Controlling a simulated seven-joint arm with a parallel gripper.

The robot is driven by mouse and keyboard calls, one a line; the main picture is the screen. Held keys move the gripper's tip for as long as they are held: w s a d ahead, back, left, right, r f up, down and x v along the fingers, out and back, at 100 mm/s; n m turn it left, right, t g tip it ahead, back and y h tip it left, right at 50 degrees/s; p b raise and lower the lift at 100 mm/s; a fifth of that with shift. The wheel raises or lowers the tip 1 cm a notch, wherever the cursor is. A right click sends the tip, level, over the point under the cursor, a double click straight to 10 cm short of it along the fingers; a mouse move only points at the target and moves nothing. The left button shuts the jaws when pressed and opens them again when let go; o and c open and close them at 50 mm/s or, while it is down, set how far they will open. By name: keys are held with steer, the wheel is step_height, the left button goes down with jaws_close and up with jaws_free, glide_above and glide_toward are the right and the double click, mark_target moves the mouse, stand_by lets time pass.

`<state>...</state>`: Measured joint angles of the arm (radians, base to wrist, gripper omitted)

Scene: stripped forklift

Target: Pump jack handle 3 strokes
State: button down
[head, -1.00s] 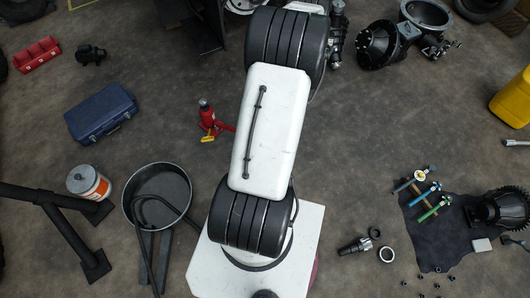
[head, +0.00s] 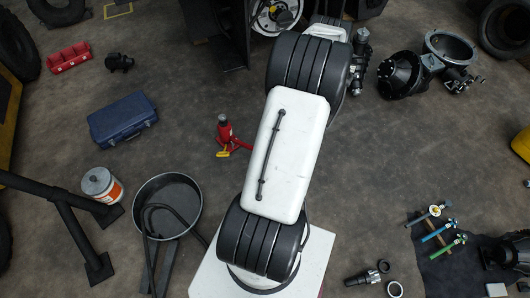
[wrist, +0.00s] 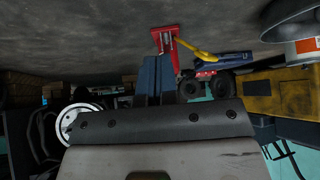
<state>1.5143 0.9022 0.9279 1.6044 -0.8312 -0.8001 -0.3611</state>
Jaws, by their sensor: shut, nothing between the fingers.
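The red jack (head: 224,130) stands upright on the floor left of my arm in the head view. It has a yellow piece (head: 222,154) low at its front, and a red bar reaches right towards my arm. In the wrist view the red jack (wrist: 166,40) is at top centre, with its yellow piece (wrist: 197,48) slanting right. My gripper (wrist: 154,60) shows there as blue fingers, closed together and empty. They overlap the jack's lower part in the picture; I cannot tell whether they touch it. I cannot make out my gripper in the head view.
A blue case (head: 122,118) lies left of the jack. A round black pan (head: 190,190), a white-and-orange bucket (head: 102,184) and black stand legs (head: 75,225) are at lower left. Tools lie on a dark cloth (head: 435,275) at lower right. Floor around the jack is mostly clear.

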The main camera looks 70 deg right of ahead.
steer(key=w+d+r+g+y, duration=0.1)
steer(key=w+d+r+g, duration=0.2)
steer(key=w+r, duration=0.4)
steer(key=w+d+r+g+y, duration=0.1)
steer(key=w+d+r+g, duration=0.2)
steer(key=w+r, duration=0.4)
step_height(320, 180, up, 6)
steer(key=shift+w+d+r+y, duration=0.2)
steer(key=shift+d+y, duration=0.1)
steer(key=shift+d, duration=0.3)
steer(key=shift+f, duration=0.2)
step_height(320, 180, down, 10)
steer(key=shift+s+f, duration=0.15)
steer(key=shift+f, duration=0.05)
steer(key=shift+s+a+f, duration=0.25)
steer(key=shift+s+f, duration=0.15)
steer(key=shift+f, duration=0.25)
steer(key=shift+s+a+f, duration=0.2)
steer(key=shift+s+f, duration=0.2)
steer(key=shift+f, duration=0.25)
steer(key=shift+s+f, duration=0.1)
steer(key=shift+f, duration=0.05)
